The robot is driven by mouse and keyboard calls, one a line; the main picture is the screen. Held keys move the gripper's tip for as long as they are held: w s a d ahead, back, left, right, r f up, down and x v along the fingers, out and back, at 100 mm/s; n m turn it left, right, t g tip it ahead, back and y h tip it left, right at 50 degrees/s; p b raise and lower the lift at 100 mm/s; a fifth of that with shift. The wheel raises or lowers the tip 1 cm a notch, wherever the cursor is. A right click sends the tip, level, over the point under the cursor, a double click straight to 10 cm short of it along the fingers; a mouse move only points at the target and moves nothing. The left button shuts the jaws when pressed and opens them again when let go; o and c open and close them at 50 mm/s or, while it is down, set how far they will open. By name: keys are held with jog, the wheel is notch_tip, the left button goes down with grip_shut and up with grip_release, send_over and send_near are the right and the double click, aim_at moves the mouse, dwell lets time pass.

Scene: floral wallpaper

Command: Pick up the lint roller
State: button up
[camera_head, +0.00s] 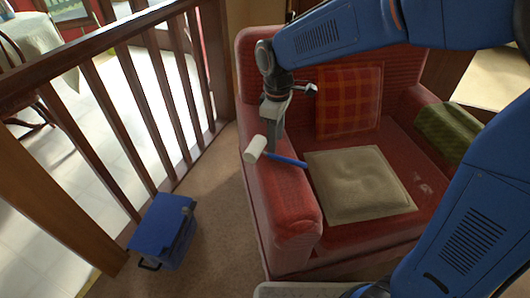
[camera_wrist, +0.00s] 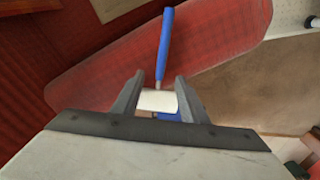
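The lint roller has a white roll (camera_head: 255,149) and a blue handle (camera_head: 287,160). It is at the red sofa's left armrest, with the handle pointing right across the armrest. My gripper (camera_head: 270,147) points down at the white roll. In the wrist view, the white roll (camera_wrist: 157,100) fills the gap between the two spread fingers of my gripper (camera_wrist: 160,76), and the blue handle (camera_wrist: 164,45) reaches away past the fingertips. I cannot tell whether the fingers press on the roll or only stand around it, or whether the roller rests on the armrest.
The red sofa (camera_head: 285,215) holds a beige cushion (camera_head: 360,185), a plaid pillow (camera_head: 348,100) and a green cloth (camera_head: 450,130). A blue box (camera_head: 163,230) stands on the carpet to the left. A wooden railing (camera_head: 110,130) runs behind it. Carpet between box and sofa is clear.

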aim_at(276, 155)
jog(key=shift+s+d+f, duration=0.1)
jog(key=shift+d+f, duration=0.05)
jog(key=shift+f, duration=1.2)
jog(key=shift+s+d+f, duration=0.1)
jog(key=shift+f, duration=1.25)
grip_shut()
